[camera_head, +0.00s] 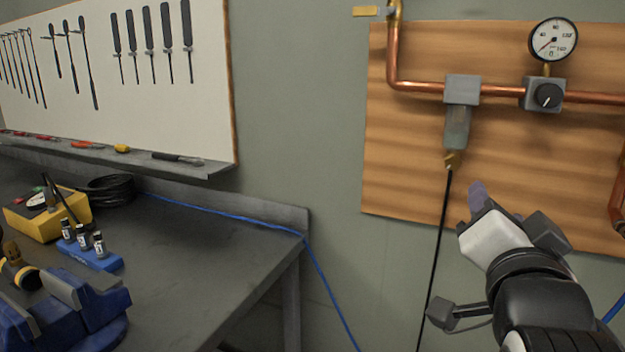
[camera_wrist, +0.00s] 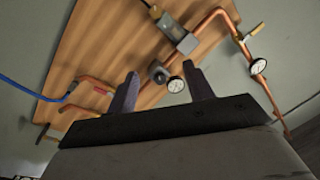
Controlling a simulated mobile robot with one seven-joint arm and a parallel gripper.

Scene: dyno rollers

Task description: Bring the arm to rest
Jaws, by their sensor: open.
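My gripper (camera_head: 477,197) is raised in front of the wooden board (camera_head: 400,150) on the wall, at the right of the head view. In the wrist view my gripper (camera_wrist: 160,90) shows two dark fingers spread apart with nothing between them. Beyond the fingers are the board (camera_wrist: 110,45), copper pipes and a round gauge. The gripper appears clear of the pipes and touches nothing that I can see. My arm comes in from the lower right of the head view.
The board carries a copper pipe (camera_head: 420,86), a filter unit (camera_head: 457,125), a black knob (camera_head: 547,96) and a gauge (camera_head: 553,39). A black hose (camera_head: 437,250) hangs below the filter. A workbench (camera_head: 200,260) stands left, with a blue vise (camera_head: 75,310) and yellow meter (camera_head: 45,215).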

